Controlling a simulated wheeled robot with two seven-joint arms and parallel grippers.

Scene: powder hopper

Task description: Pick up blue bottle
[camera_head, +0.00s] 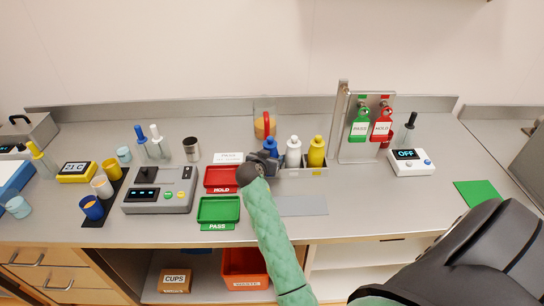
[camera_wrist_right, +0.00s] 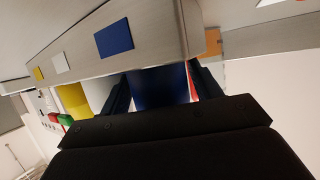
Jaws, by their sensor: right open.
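The blue bottle (camera_head: 270,144) stands at the left end of a metal rack (camera_head: 290,172), beside a white bottle (camera_head: 293,153) and a yellow bottle (camera_head: 316,152). My right gripper (camera_head: 264,158) is at the blue bottle and partly covers its lower part. In the right wrist view, the blue bottle (camera_wrist_right: 160,87) lies between the two dark fingers of the open right gripper (camera_wrist_right: 162,92). I cannot tell whether either finger touches it. The rack's wall (camera_wrist_right: 130,35) with coloured labels is close by. My left gripper is not in view.
Red HOLD (camera_head: 222,189) and green PASS (camera_head: 219,224) trays lie left of my forearm. A stand with green and red tags (camera_head: 370,95) rises right of the rack. A grey mat (camera_head: 302,206) lies bare in front of the rack.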

